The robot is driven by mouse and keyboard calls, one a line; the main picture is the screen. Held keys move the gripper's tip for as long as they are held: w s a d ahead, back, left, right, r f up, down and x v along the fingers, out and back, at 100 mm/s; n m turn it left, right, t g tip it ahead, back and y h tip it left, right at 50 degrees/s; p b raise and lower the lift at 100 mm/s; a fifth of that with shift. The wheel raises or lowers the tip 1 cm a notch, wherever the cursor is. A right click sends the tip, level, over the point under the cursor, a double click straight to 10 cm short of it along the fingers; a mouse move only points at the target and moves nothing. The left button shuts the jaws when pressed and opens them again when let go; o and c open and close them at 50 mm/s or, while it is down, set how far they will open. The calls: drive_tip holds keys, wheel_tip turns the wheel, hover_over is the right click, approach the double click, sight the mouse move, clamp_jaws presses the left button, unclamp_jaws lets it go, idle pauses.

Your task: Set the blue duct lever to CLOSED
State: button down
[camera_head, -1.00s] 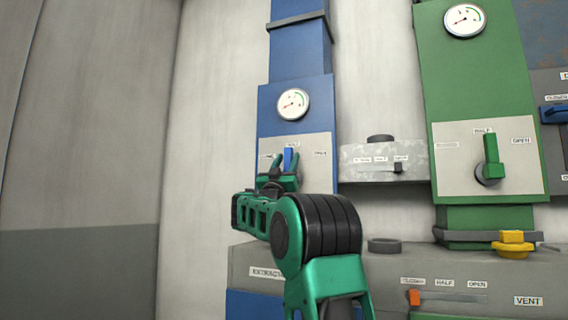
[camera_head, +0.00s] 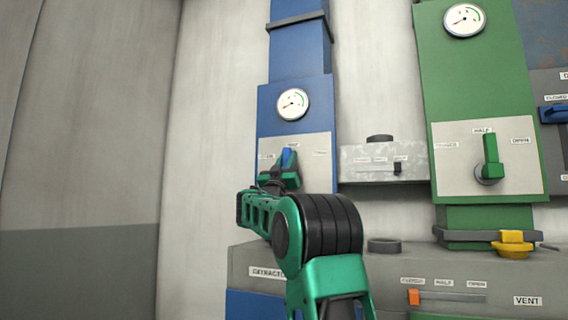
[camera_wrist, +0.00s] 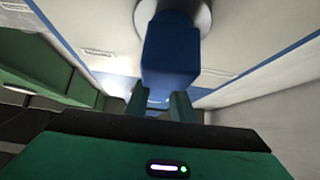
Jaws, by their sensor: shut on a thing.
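The blue lever (camera_head: 287,156) stands on the pale plate (camera_head: 318,172) of the blue duct (camera_head: 297,73), pointing up and tilted slightly left, near the HALF label. My gripper (camera_head: 279,179) is at the lever, shut on it. In the wrist view the blue lever (camera_wrist: 170,62) fills the upper middle, with my gripper's two fingers (camera_wrist: 160,103) on either side of its end. The lever's pivot and the left label are partly hidden by my gripper in the head view.
A round gauge (camera_head: 293,103) sits above the plate. A green duct (camera_head: 470,75) with an upright green lever (camera_head: 491,155) stands to the right. Between them is a grey slider box (camera_head: 384,163). A grey console with an orange slider knob (camera_head: 414,297) lies below. The left wall is bare.

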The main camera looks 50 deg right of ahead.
drive_tip(key=shift+w+a+f+n+t+y, duration=0.4)
drive_tip(key=shift+w+n+t+y, duration=0.4)
drive_tip(key=shift+n+t+y, duration=1.5)
drive_tip(key=shift+w+a+f+n+t+y, duration=0.35)
drive_tip(key=shift+w+n+t+y, duration=0.85)
drive_tip(key=shift+n, duration=2.25)
drive_tip(key=shift+w+a+f+n+t+y, duration=0.45)
drive_tip(key=shift+n+t+y, duration=0.55)
drive_tip(key=shift+n+y, duration=1.6)
drive_tip(key=shift+w+n, duration=0.1)
drive_tip(key=shift+n, duration=0.15)
drive_tip(key=c, duration=1.5)
unclamp_jaws()
drive_tip(key=v, duration=1)
drive_tip(key=shift+s+a+f, duration=0.15)
drive_tip(key=shift+s+f, duration=0.1)
drive_tip(key=shift+f, duration=0.05)
